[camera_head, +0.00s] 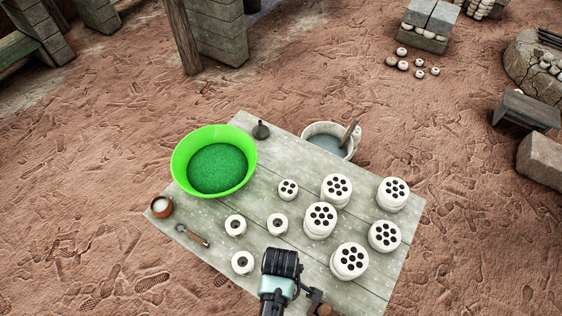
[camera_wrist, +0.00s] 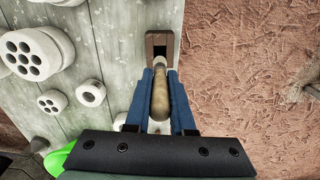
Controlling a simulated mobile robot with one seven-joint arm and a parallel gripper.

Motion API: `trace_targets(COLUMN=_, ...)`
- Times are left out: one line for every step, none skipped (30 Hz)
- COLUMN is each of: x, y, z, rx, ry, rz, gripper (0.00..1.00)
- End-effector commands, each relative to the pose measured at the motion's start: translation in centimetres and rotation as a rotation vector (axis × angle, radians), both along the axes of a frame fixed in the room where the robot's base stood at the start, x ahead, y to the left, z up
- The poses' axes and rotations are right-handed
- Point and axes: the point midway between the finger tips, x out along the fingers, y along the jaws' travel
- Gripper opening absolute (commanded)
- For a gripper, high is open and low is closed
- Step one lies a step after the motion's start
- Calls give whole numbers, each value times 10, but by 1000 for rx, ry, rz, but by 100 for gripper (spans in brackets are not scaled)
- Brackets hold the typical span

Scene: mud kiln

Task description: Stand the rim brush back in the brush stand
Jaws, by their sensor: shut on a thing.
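The rim brush (camera_wrist: 160,100) shows in the wrist view with its rounded wooden handle towards the camera and a pale collar at its far end. My gripper (camera_wrist: 160,76) is shut on it, one blue finger on each side. The brush stand (camera_wrist: 149,46), a small brown wooden block with a dark opening, is just beyond the fingertips at the table edge. The pale end of the brush overlaps the opening in the picture; whether it is inside or above, I cannot tell. In the head view the stand (camera_head: 315,295) is at the bottom, beside my wrist, partly cut off.
The table (camera_head: 265,190) holds a green basin (camera_head: 181,167), several white pieces with many holes (camera_head: 321,220), several small white rings (camera_head: 242,263), a small bowl (camera_head: 161,207) and a wooden-handled tool (camera_head: 193,236). A bucket (camera_head: 313,130) stands beyond the far edge.

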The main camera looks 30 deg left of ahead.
Motion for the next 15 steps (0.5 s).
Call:
trace_targets(x=0, y=0, z=-8, rx=0, ry=0, rz=0, gripper=0)
trace_targets(x=0, y=0, z=-11, rx=0, ry=0, rz=0, gripper=0)
trace_targets(x=0, y=0, z=-14, rx=0, ry=0, rz=0, gripper=0)
trace_targets(x=0, y=0, z=-17, rx=0, ry=0, rz=0, gripper=0)
trace_targets(x=0, y=0, z=-20, rx=0, ry=0, rz=0, gripper=0)
trace_targets(x=0, y=0, z=-23, rx=0, ry=0, rz=0, gripper=0)
trace_targets(x=0, y=0, z=-26, rx=0, ry=0, rz=0, gripper=0)
trace_targets(x=0, y=0, z=-29, rx=0, ry=0, rz=0, gripper=0)
trace_targets(x=0, y=0, z=-32, rx=0, ry=0, rz=0, gripper=0)
trace_targets(x=0, y=0, z=-35, rx=0, ry=0, rz=0, gripper=0)
trace_targets(x=0, y=0, z=-37, rx=0, ry=0, rz=0, gripper=0)
trace_targets(x=0, y=0, z=-41, rx=0, ry=0, rz=0, gripper=0)
trace_targets(x=0, y=0, z=-44, rx=0, ry=0, rz=0, gripper=0)
trace_targets(x=0, y=0, z=-45, rx=0, ry=0, rz=-1, gripper=0)
trace_targets(x=0, y=0, z=-48, rx=0, ry=1, rz=-1, gripper=0)
